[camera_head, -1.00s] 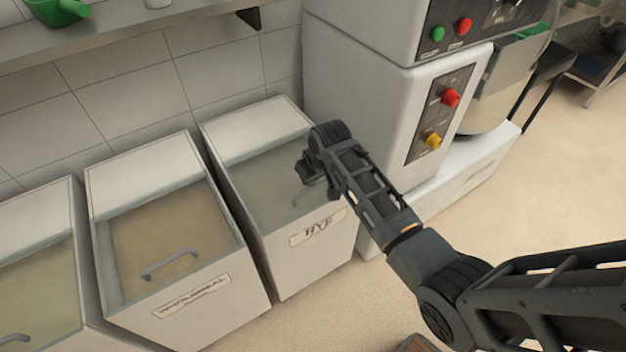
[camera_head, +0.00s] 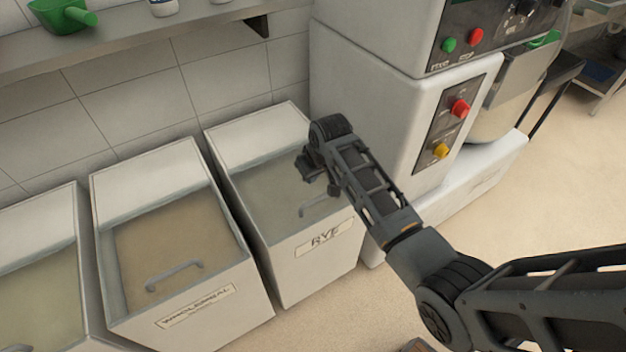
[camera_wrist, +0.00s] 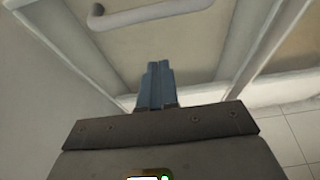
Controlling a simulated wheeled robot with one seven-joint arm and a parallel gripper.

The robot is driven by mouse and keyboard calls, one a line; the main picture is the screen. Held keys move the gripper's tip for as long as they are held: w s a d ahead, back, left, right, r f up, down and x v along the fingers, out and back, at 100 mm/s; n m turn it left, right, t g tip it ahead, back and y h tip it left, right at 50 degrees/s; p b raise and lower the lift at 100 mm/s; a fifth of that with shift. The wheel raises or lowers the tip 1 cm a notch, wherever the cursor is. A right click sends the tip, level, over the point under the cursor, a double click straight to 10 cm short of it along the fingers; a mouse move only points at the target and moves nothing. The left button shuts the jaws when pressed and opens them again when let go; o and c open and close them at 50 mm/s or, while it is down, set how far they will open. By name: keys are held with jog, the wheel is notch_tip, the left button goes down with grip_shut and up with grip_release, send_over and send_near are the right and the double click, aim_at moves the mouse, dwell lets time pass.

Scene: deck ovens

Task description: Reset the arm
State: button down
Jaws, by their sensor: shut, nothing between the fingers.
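My arm reaches from the lower right across the head view, bent at the elbow. My gripper (camera_head: 309,166) hangs at its end over the bin labelled RYE (camera_head: 322,262). In the wrist view my gripper (camera_wrist: 158,84) shows with its two bluish fingers shut together and nothing between them. Beyond the fingers a bin lid with a pale handle (camera_wrist: 150,16) shows. The head view does not show clearly how far the gripper is above the lid.
A bin labelled wholemeal (camera_head: 205,305) stands left of the rye bin, with another bin (camera_head: 40,275) further left. A white mixer (camera_head: 375,100) with red and yellow knobs stands right. A shelf (camera_head: 150,50) with a green scoop (camera_head: 62,17) runs above. Floor at right is open.

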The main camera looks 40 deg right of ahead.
jog(key=v, duration=0.8)
jog(key=shift+r, duration=0.25)
jog(key=shift+w, duration=0.1)
jog(key=s+a+f+t, duration=0.3)
jog(key=s+a+f, duration=0.4)
jog(key=s+a, duration=0.3)
jog(key=s+a+r+t, duration=0.2)
jog(key=s+a, duration=0.3)
jog(key=s, duration=0.5)
jog(key=s+a+r+n+t, duration=0.1)
jog(key=s+r+t, duration=0.4)
jog(key=s+r, duration=1.4)
jog(key=shift+a+n+t+y, duration=0.2)
jog(key=shift+n+t+y, duration=0.2)
jog(key=shift+n, duration=0.2)
jog(key=shift+r, duration=0.15)
